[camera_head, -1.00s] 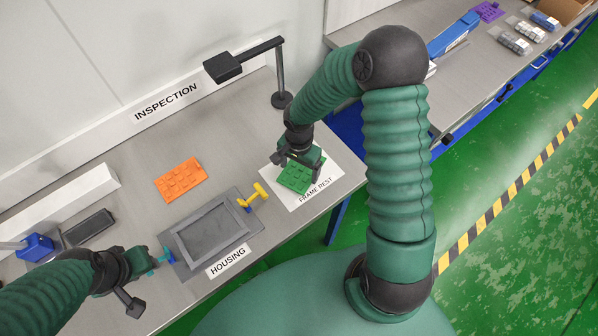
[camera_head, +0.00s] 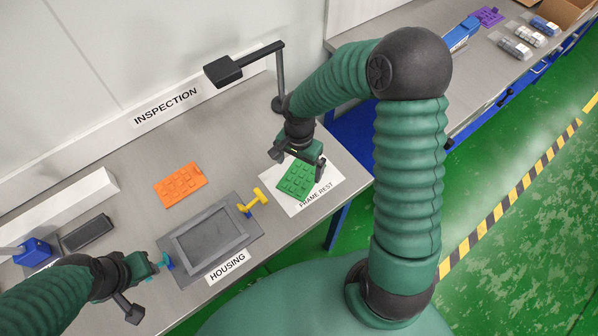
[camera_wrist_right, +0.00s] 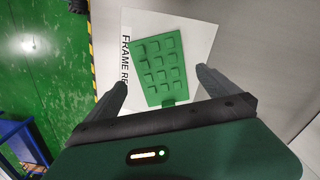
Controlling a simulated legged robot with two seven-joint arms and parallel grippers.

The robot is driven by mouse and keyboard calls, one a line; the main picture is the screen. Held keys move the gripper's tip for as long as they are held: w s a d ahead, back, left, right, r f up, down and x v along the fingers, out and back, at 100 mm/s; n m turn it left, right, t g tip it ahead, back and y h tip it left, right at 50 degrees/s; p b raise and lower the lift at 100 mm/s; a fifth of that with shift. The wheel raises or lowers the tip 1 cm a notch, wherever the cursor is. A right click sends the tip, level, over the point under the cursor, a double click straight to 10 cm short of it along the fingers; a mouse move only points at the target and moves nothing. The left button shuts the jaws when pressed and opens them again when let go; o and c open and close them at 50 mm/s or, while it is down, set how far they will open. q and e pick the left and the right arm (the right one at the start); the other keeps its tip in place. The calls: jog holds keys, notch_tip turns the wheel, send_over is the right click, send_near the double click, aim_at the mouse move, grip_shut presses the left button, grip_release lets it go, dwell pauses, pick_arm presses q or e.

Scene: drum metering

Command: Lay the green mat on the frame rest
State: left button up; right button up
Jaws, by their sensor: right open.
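The green mat (camera_head: 296,181), a flat pad with raised squares, lies on the white sheet marked FRAME REST (camera_head: 324,192), turned at an angle to it. My right gripper (camera_head: 297,168) is open above the mat, and its fingers partly cover the mat in the head view. In the right wrist view the mat (camera_wrist_right: 160,68) lies between and beyond the two spread fingers, with nothing held. My left gripper (camera_head: 150,285) is by the near left corner of the housing, next to a small cyan piece (camera_head: 166,261); its jaw state is unclear.
The grey housing (camera_head: 250,230) with a yellow-handled clamp (camera_head: 257,199) sits left of the frame rest. An orange mat (camera_head: 180,184) lies behind it. A black lamp (camera_head: 224,71) on a post stands at the back. The table's front edge is close to the sheet.

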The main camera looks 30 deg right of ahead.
aim_at(299, 180)
notch_tip(299, 180, up, 7)
jog(key=s+a+n+t, duration=0.2)
jog(key=s+a+n, duration=0.4)
jog(key=n, duration=0.6)
jog(key=shift+s+r+n+t, duration=0.3)
jog(key=shift+s+r, duration=0.1)
jog(key=shift+s, duration=0.8)
jog(key=shift+s, duration=0.1)
jog(key=shift+a, duration=0.1)
